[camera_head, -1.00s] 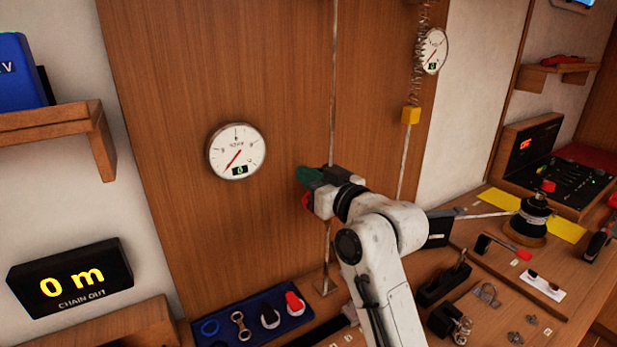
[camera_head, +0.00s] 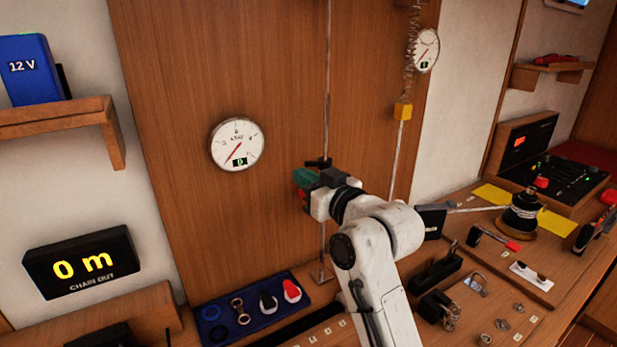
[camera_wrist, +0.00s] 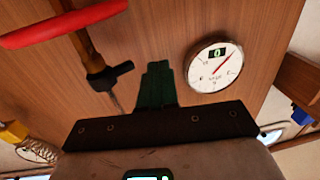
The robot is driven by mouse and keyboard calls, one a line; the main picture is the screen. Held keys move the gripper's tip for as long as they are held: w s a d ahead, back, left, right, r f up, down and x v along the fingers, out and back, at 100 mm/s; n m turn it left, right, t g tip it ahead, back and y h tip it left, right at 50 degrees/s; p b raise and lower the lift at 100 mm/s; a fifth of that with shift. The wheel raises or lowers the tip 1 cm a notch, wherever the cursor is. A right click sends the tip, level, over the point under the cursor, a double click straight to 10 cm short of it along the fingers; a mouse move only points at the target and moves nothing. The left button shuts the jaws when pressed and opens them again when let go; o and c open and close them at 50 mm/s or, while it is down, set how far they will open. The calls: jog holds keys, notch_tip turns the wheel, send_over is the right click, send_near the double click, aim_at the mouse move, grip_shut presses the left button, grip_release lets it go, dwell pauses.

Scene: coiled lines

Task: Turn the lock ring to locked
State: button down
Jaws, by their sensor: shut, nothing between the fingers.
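My gripper (camera_head: 303,178) has dark green fingers, pressed together with nothing between them. It is in front of the wooden panel, close to the thin vertical rod (camera_head: 327,90). In the wrist view the closed fingers (camera_wrist: 157,82) point up the picture. Left of them is a brown shaft (camera_wrist: 85,45) with a red crossbar (camera_wrist: 65,22). A black collar with a side knob (camera_wrist: 108,76) sits on that shaft, apart from the fingers; it may be the lock ring. In the head view a small black part (camera_head: 318,162) shows just above the fingers. No locked or unlocked marking is readable.
A round gauge (camera_head: 237,145) is on the panel left of my gripper. A blue tray (camera_head: 222,340) with small fittings lies below. A yellow block (camera_head: 403,111) hangs under a coiled line at right. The bench at right is crowded. The panel between gauge and gripper is clear.

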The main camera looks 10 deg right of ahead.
jog(key=s+a+b, duration=0.1)
jog(key=s+b, duration=0.1)
jog(key=s, duration=0.7)
jog(key=shift+s+a, duration=0.35)
jog(key=shift+s, duration=0.05)
